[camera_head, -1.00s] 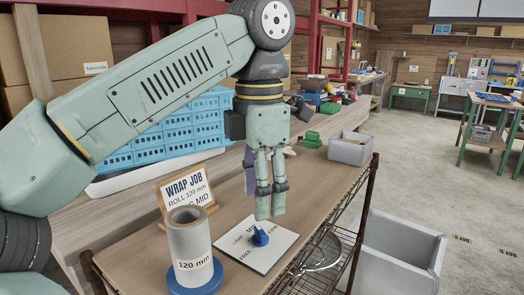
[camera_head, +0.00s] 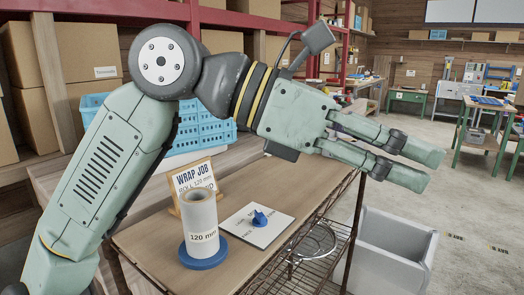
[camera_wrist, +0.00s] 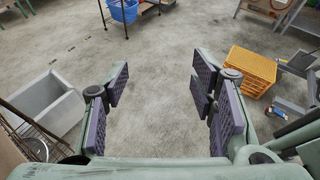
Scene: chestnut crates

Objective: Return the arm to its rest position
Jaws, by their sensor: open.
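My gripper (camera_head: 418,167) is raised in the head view, stretched to the right beyond the cart top and above the grey bin on the floor. My arm bends at a high elbow at the upper left of the head view. The paper roll marked 120 mm (camera_head: 202,220) stands upright on a blue base on the cart, apart from my gripper. The dial card with a blue knob (camera_head: 258,218) lies beside it.
The wooden cart top (camera_head: 150,245) carries a WRAP JOB sign (camera_head: 190,178). A blue crate (camera_head: 205,133) stands behind. A grey bin (camera_head: 390,250) is on the floor to the right. The wrist view shows an orange crate (camera_wrist: 247,70) and a blue basket (camera_wrist: 124,11). Open floor lies between.

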